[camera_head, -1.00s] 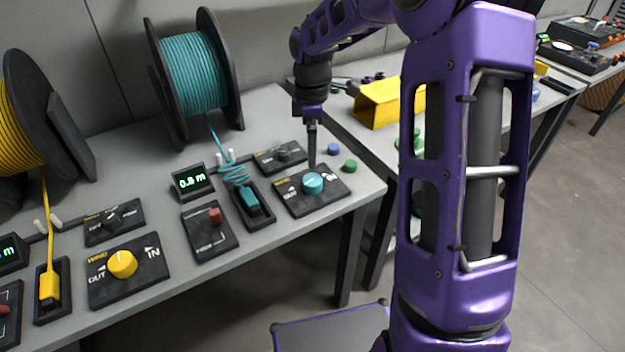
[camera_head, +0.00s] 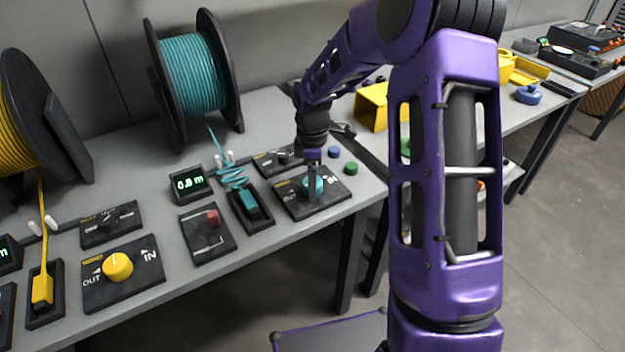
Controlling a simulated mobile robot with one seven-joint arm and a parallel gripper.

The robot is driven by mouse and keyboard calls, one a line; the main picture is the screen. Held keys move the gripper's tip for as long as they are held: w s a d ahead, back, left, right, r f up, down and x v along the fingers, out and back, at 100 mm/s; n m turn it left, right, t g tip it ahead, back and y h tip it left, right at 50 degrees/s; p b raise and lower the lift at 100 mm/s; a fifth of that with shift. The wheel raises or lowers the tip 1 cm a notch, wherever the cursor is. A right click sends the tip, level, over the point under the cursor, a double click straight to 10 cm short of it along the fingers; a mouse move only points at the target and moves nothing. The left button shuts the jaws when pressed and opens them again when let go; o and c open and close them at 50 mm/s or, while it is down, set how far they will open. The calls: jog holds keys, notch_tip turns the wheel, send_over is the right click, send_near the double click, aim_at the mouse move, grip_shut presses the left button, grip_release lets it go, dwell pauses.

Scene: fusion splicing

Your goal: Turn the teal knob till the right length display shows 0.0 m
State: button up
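The teal knob (camera_head: 319,183) sits on a dark panel (camera_head: 327,207) at the right end of the bench, partly hidden behind my gripper. My gripper (camera_head: 313,196) points down at the knob, its fingers in front of or around it. I cannot tell whether the fingers touch the knob or how far apart they are. The right length display (camera_head: 188,184) shows 0.8 m in green. A teal cable runs from the teal spool (camera_head: 193,75) down to a teal connector (camera_head: 248,199) in a dark holder.
A yellow knob (camera_head: 117,266) and yellow spool stand at the left. A panel with a red switch (camera_head: 207,235) lies left of the teal connector. A blue button (camera_head: 334,152) and a green button (camera_head: 351,168) are just right of my gripper.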

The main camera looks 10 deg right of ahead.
jog(key=c, duration=1.2)
jog(key=shift+m, duration=0.3)
jog(key=m, duration=0.4)
jog(key=shift+m+p, duration=0.3)
jog(key=shift+p, duration=0.1)
jog(key=m, duration=0.5)
jog(key=m+p, duration=0.1)
jog(key=m, duration=0.4)
jog(key=shift+m, duration=0.4)
jog(key=shift+m+p, duration=0.4)
jog(key=shift+m, duration=1.9)
